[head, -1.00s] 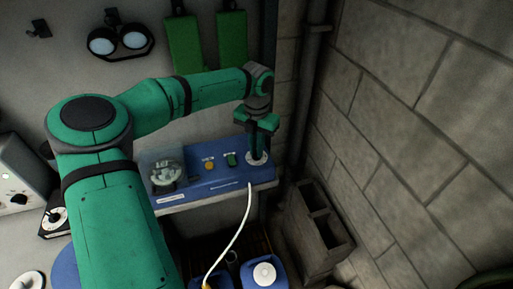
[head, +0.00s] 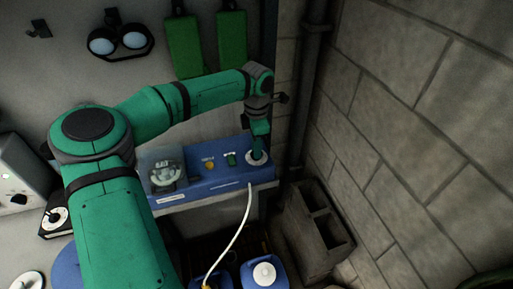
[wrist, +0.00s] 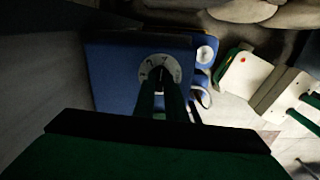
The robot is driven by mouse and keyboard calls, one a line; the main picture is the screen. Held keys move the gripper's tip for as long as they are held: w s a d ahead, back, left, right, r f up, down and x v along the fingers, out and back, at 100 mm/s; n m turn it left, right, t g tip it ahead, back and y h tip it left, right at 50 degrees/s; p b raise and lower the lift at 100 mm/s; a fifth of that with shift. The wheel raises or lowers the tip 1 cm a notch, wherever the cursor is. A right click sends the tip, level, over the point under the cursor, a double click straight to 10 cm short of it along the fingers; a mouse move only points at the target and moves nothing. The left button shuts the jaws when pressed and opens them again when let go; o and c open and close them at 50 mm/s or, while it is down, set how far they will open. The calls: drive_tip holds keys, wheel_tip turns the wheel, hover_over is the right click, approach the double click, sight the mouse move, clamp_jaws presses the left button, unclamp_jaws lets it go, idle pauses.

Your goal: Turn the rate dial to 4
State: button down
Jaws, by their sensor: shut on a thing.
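The rate dial (head: 248,159) is a round white-rimmed dial at the right end of the blue pump box (head: 205,186). My gripper (head: 257,153) points down onto it from above. In the wrist view the two green fingers (wrist: 161,97) are shut on the knob at the middle of the dial. The white dial face (wrist: 150,64) shows a few dark marks on its far side. The fingers hide the knob and the near part of the face, and I cannot read which number is set.
A yellow button (head: 210,166), a green switch (head: 231,159) and a clear-covered pump head (head: 166,173) are left of the dial. A white hose (head: 243,215) hangs in front. A blue jug (head: 277,270) and concrete block (head: 322,245) stand below. A block wall (head: 420,130) rises at right.

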drive_tip(key=shift+m, duration=0.7)
drive_tip(key=c, duration=1.8)
unclamp_jaws()
wheel_tip(320, 180, up, 11)
drive_tip(key=shift+f, duration=0.1)
